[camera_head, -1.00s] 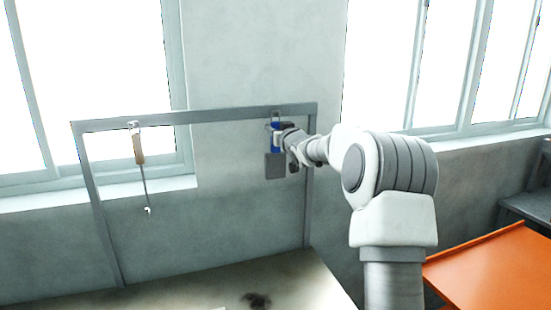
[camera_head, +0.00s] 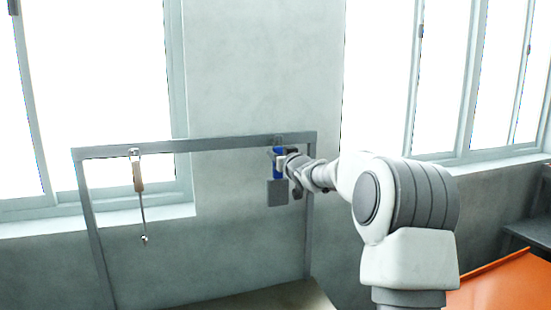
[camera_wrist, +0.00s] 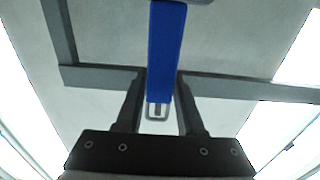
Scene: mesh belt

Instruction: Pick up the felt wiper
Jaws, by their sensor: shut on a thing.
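The felt wiper has a blue handle (camera_head: 278,170) and a flat grey pad (camera_head: 278,193). It hangs upright at the right end of the grey frame's top bar. My gripper (camera_head: 281,163) reaches it from the right and is shut on the handle. In the wrist view the blue handle (camera_wrist: 166,50) lies between the two dark fingers of my gripper (camera_wrist: 162,78). A small light loop (camera_wrist: 157,112) shows at the handle's end. I cannot tell whether the wiper still bears on its hook.
A grey frame (camera_head: 200,145) stands before the wall. A tool with a tan handle (camera_head: 138,178) and thin shaft hangs at its left. A worktop (camera_head: 270,300) lies below. An orange surface (camera_head: 500,285) is at the lower right. The space between the hanging tools is open.

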